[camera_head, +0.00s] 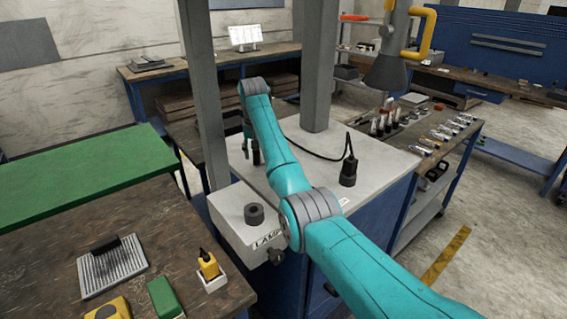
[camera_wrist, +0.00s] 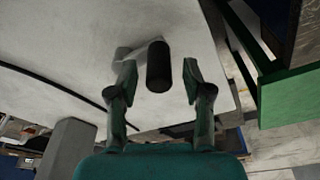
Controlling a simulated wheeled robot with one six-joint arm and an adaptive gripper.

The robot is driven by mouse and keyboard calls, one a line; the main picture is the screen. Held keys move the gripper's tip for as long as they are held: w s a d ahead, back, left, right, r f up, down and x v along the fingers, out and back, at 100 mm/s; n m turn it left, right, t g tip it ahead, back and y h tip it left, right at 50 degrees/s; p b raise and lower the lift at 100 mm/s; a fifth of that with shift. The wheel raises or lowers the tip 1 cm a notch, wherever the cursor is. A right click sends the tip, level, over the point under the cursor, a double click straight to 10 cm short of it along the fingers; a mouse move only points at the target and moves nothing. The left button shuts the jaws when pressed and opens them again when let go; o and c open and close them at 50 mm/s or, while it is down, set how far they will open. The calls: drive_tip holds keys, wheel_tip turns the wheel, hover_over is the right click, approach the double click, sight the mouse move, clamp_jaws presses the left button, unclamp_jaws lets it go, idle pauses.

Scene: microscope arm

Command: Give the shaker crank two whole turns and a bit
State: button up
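The shaker crank's dark upright handle (camera_wrist: 158,66) shows in the wrist view, with a pale crank arm (camera_wrist: 128,52) reaching left from its top end. My gripper (camera_wrist: 158,77) is open, one finger on each side of the handle, with a visible gap on both sides. How deep the handle sits between the fingertips is hard to tell. In the head view my gripper (camera_head: 251,150) points down at the far left part of the white cabinet top (camera_head: 330,165). My arm hides much of the crank there, and I cannot make it out clearly.
A grey post (camera_head: 318,70) rises behind my gripper, and another post (camera_head: 202,90) stands to its left. A black cylinder (camera_head: 348,172) with a cable stands on the cabinet top. A LAMP-labelled box (camera_head: 236,225) with a dark knob (camera_head: 254,213) sits in front.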

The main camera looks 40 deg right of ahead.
drive_tip(key=shift+r, duration=0.1)
drive_tip(key=shift+w+d+v, duration=0.15)
drive_tip(key=shift+w+v, duration=0.1)
drive_tip(key=shift+v, duration=1)
drive_tip(key=shift+w+d+v, duration=0.1)
drive_tip(key=shift+w+v, duration=0.15)
drive_tip(key=shift+v, duration=1.05)
drive_tip(key=shift+w+d+v, duration=0.15)
drive_tip(key=shift+w+v, duration=0.1)
drive_tip(key=shift+v, duration=1)
drive_tip(key=shift+r, duration=0.2)
drive_tip(key=shift+s, duration=0.1)
